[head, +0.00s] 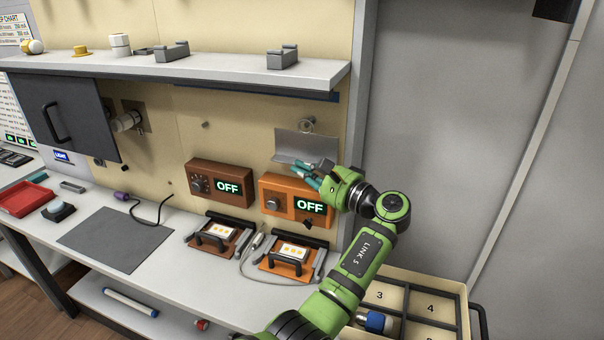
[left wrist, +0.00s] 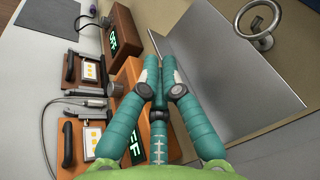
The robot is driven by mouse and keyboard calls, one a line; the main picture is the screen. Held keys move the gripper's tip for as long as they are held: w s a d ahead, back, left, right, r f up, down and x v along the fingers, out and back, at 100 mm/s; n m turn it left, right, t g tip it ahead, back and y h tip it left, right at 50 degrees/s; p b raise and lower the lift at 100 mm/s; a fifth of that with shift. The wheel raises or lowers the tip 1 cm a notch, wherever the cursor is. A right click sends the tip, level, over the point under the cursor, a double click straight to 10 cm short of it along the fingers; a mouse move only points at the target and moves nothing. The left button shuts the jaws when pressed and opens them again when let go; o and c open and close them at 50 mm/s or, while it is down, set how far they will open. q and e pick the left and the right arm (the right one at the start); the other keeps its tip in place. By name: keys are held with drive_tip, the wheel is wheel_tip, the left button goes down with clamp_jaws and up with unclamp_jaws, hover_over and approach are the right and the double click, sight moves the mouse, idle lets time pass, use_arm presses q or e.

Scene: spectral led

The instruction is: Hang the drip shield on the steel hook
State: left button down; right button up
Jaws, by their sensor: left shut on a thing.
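The drip shield (head: 306,146) is a thin grey bent metal plate in front of the beige back panel, above the right orange OFF box. My left gripper (head: 312,170), with teal fingers, is shut on its lower edge. In the left wrist view, the fingertips (left wrist: 160,78) meet at the edge of the shield (left wrist: 215,75). A round metal ring on a stem (head: 307,123) stands out from the panel just above the shield. A small metal peg (head: 205,125) sits further left on the panel. I cannot tell which of these is the steel hook. My right gripper is not in view.
Two handled fixtures (head: 215,240) stand on the bench. A shelf (head: 180,70) overhangs above. A divided crate (head: 448,284) is at lower right.

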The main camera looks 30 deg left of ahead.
use_arm(q)
drive_tip(key=shift+w+a+b, duration=0.25)
drive_tip(key=shift+w+b, duration=0.35)
drive_tip(key=shift+w, duration=0.4)
drive_tip(key=shift+r, duration=0.1)
idle(0.6)
drive_tip(key=shift+w+a, duration=0.1)
drive_tip(key=shift+w, duration=0.15)
drive_tip(key=shift+f, duration=0.25)
drive_tip(key=shift+f+b, duration=0.35)
idle(0.5)
